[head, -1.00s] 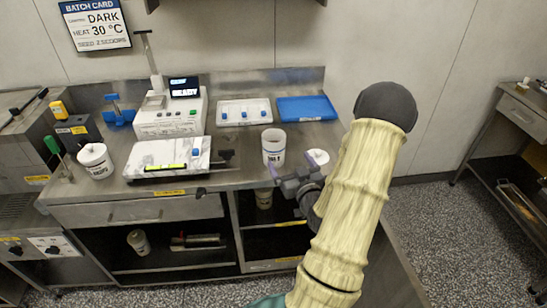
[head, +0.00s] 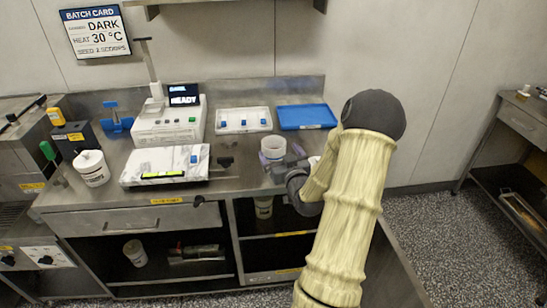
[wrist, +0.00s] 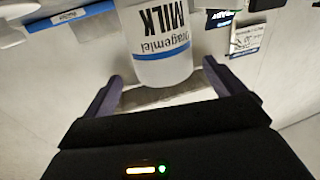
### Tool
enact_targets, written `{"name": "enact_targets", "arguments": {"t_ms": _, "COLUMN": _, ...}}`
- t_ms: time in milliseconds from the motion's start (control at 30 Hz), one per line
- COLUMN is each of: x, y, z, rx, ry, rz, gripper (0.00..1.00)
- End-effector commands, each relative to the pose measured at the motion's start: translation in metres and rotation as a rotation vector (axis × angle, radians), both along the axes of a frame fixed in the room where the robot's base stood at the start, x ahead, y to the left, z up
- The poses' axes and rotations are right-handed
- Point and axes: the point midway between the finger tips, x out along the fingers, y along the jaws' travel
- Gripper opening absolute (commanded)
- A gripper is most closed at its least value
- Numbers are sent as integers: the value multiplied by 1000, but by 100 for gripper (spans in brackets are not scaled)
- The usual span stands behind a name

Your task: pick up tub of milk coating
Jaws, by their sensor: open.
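The tub of milk coating (head: 273,147) is a white, open-topped tub standing on the right part of the steel counter. In the wrist view the tub (wrist: 160,42) appears upside down, with "MILK" and a blue band on its label. My gripper (head: 276,160) is at the tub's near side. In the wrist view my gripper (wrist: 160,82) is open, with one dark finger on each side of the tub's lower part in the picture. I cannot tell whether either finger touches it. My wrist hides part of the tub in the head view.
Another white tub (head: 313,161) is mostly hidden behind my arm. A blue tray (head: 306,117) and a white tray (head: 243,120) lie behind the milk tub. A marble slab (head: 165,164) and a white machine (head: 168,122) stand left. Another white tub (head: 92,168) stands far left.

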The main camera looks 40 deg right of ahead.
Motion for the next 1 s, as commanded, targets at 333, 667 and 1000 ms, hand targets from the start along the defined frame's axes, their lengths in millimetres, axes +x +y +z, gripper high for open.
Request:
{"name": "enact_targets", "arguments": {"t_ms": 333, "x": 5, "y": -3, "z": 0, "rx": 0, "ry": -1, "rz": -2, "gripper": 94}}
{"name": "enact_targets", "arguments": {"t_ms": 667, "x": 47, "y": -12, "z": 0, "rx": -1, "ry": -1, "rz": 1, "gripper": 94}}
{"name": "enact_targets", "arguments": {"t_ms": 1000, "x": 51, "y": -12, "z": -2, "rx": -1, "ry": 0, "rz": 3, "gripper": 94}}
